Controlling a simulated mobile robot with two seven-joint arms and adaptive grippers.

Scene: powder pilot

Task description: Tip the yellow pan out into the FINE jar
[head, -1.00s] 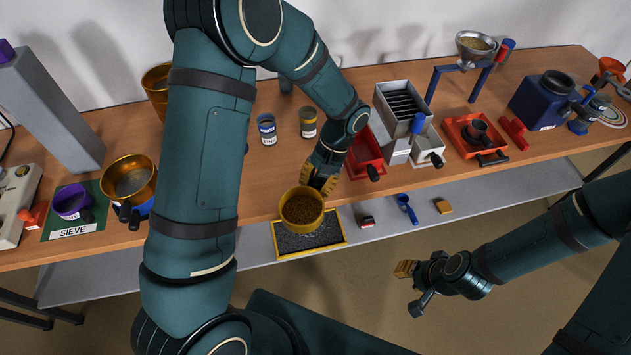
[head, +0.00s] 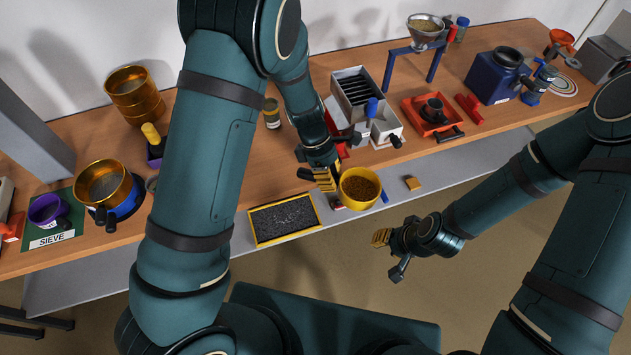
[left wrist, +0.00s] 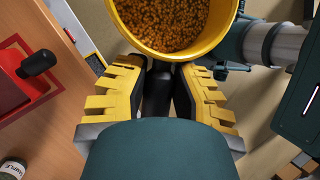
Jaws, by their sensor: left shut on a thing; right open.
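The yellow pan (head: 360,188) holds brown granules and looks about level, in the air past the bench's front edge. My left gripper (head: 322,178) is shut on its dark handle. In the left wrist view the pan (left wrist: 172,22) fills the top, with the handle between the fingers (left wrist: 158,92). A small jar (head: 271,113) with a yellowish label stands on the bench behind my left arm. I cannot read FINE on any jar. Another jar (left wrist: 12,168), its label partly cut off, is at the left wrist view's lower left. My right gripper (head: 383,238) is open and empty.
A white slotted box (head: 354,85) and red tray (head: 432,120) stand on the bench. The brass sieve pan (head: 105,183) is left. My left arm hides part of the bench.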

